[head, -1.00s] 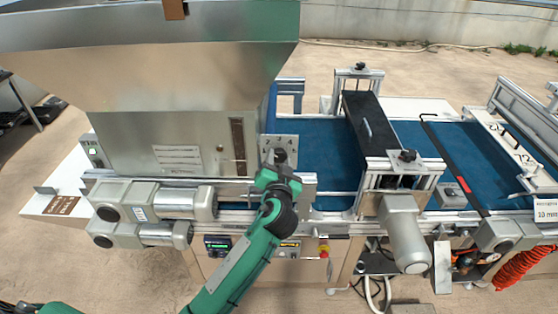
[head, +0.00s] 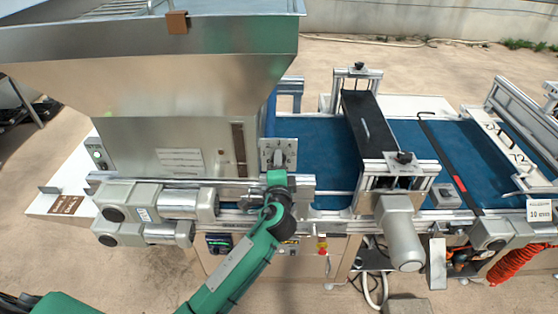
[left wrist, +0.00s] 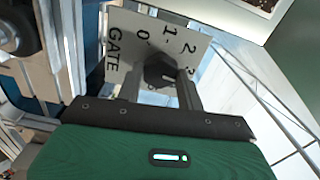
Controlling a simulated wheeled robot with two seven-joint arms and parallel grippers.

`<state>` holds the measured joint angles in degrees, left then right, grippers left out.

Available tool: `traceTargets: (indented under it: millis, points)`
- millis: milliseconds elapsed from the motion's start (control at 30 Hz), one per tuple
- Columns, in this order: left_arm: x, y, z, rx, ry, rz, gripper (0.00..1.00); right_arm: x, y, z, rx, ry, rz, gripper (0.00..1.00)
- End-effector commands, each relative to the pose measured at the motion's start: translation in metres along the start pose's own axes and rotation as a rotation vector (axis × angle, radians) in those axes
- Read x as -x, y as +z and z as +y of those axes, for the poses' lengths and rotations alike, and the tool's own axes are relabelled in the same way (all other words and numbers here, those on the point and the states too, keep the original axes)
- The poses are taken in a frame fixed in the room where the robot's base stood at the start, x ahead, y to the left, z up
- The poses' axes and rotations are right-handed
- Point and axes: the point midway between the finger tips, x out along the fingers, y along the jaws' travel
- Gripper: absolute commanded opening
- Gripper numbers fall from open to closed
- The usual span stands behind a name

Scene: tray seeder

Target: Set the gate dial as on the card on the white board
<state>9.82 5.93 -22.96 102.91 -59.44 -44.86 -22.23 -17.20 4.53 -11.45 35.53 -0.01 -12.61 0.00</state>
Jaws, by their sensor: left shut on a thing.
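The gate dial is a dark knob (left wrist: 160,72) on a pale plate (left wrist: 118,50) marked GATE with 0, 1, 2 and 3 visible in the left wrist view. In the head view the plate (head: 267,147) sits on the front of the machine, right of the steel housing. My left gripper (head: 278,160) is at the plate, and in the left wrist view its fingers (left wrist: 158,85) are shut on the knob. The knob's pointer setting cannot be made out. My right gripper is not in view.
A large steel hopper (head: 150,70) stands above the dial. Grey motors (head: 165,200) lie left of my left arm. A blue conveyor belt (head: 320,140) runs right. A brown label (head: 66,205) lies on a white surface at the left.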

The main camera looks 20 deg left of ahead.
Motion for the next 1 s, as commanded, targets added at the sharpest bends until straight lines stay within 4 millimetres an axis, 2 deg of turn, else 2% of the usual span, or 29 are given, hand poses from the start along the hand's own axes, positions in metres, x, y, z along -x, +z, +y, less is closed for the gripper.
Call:
traceTargets:
  millis: [700,1000]
  points:
    - [0.000,0.000,0.000,-0.681,0.003,0.002,0.15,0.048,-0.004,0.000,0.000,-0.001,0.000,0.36]
    - [0.001,0.000,0.002,-0.965,0.002,0.004,0.15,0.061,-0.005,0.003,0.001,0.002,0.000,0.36]
